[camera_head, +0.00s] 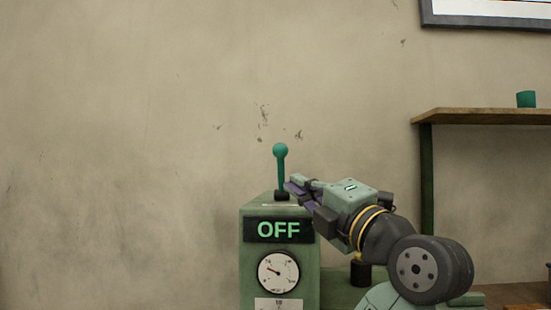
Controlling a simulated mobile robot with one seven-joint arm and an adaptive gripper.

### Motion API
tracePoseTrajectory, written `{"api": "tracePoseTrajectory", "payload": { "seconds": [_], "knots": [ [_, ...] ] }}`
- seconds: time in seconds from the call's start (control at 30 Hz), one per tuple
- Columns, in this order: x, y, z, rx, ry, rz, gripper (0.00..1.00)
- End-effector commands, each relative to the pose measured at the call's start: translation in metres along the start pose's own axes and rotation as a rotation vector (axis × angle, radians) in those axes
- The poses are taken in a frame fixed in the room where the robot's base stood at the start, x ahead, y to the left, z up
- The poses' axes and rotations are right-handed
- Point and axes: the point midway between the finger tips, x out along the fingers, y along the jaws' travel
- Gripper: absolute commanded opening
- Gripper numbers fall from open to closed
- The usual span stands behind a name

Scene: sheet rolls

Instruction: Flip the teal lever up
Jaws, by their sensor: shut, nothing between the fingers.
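The teal lever (281,167) stands nearly upright, with a round knob at its top, on a black base on top of a green box (248,262). The box's front carries a dark sign (279,229) that reads OFF. My gripper (288,185) is shut and empty. Its fingertips are just right of the lever's lower shaft, below the knob. I cannot tell whether they touch the shaft. The gripper hides part of the box's upper right side.
A round white dial (278,272) sits below the sign. At the right a wooden shelf (480,116) with a dark green leg carries a teal cup (526,99). The wall left of the box is bare, and a framed picture (490,14) hangs at upper right.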

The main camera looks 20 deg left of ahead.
Motion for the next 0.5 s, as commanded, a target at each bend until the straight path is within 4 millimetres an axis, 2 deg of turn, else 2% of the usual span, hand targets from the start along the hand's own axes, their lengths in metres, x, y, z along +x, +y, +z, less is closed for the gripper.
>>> {"api": "tracePoseTrajectory", "payload": {
  "seconds": [0.27,0.37,0.5],
  "knots": [
    [0.003,0.001,-0.001,0.002,0.001,0.001,0.00],
    [0.012,0.002,-0.001,0.004,0.004,0.001,0.00],
    [0.037,0.004,-0.002,0.006,0.005,0.001,0.00]
  ]
}}
